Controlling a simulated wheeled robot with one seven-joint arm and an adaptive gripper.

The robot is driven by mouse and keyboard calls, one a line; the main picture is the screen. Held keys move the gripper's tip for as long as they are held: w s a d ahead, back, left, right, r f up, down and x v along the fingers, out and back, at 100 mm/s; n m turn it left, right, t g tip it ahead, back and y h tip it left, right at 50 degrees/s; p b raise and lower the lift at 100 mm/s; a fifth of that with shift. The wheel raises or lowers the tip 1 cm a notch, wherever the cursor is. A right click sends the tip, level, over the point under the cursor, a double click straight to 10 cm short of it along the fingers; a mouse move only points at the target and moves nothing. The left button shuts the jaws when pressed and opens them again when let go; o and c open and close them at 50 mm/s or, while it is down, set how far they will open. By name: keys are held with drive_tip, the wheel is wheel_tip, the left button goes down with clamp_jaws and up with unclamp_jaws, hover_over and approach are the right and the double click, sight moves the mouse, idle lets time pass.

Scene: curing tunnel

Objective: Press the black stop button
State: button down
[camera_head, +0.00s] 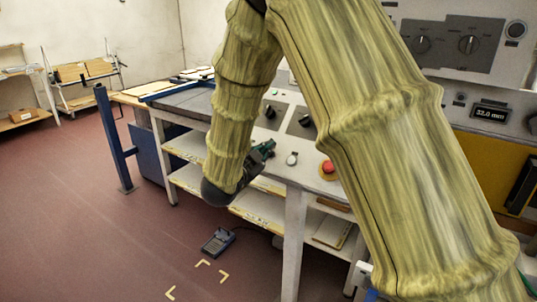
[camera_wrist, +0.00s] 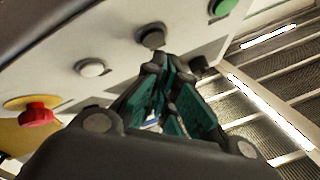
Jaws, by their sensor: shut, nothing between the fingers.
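In the wrist view, a row of buttons sits on a pale panel. A round black button (camera_wrist: 151,37) is just beyond my gripper's fingertips (camera_wrist: 158,64). I cannot tell whether they touch. My gripper has dark fingers with green pads, drawn together and empty. In the head view my gripper (camera_head: 265,148) is at the front of the grey control panel (camera_head: 304,147), partly hidden by my arm. The black button cannot be made out there.
A white button (camera_wrist: 92,68) and a red mushroom button (camera_wrist: 36,112) sit left of the black one; a green button (camera_wrist: 223,6) sits right. In the head view, dark rotary knobs (camera_head: 306,120) stand behind. A foot pedal (camera_head: 218,241) lies on the floor.

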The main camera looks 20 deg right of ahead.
drive_tip(key=shift+d+f, duration=0.1)
drive_tip(key=shift+f, duration=0.05)
drive_tip(key=shift+w+d+f, duration=0.15)
drive_tip(key=shift+w, duration=0.05)
drive_tip(key=shift+w+d+f+b, duration=0.15)
drive_tip(key=shift+d+f+b, duration=0.1)
drive_tip(key=shift+b, duration=0.1)
idle(1.0)
drive_tip(key=shift+a+r, duration=0.1)
drive_tip(key=shift+s+a+r+p, duration=0.35)
drive_tip(key=shift+s+a+r, duration=0.05)
drive_tip(key=shift+r, duration=0.05)
idle(0.4)
drive_tip(key=s+a+r+p, duration=0.2)
drive_tip(key=r, duration=0.1)
drive_tip(key=shift+a+r, duration=0.3)
drive_tip(key=shift+a, duration=0.1)
idle(0.7)
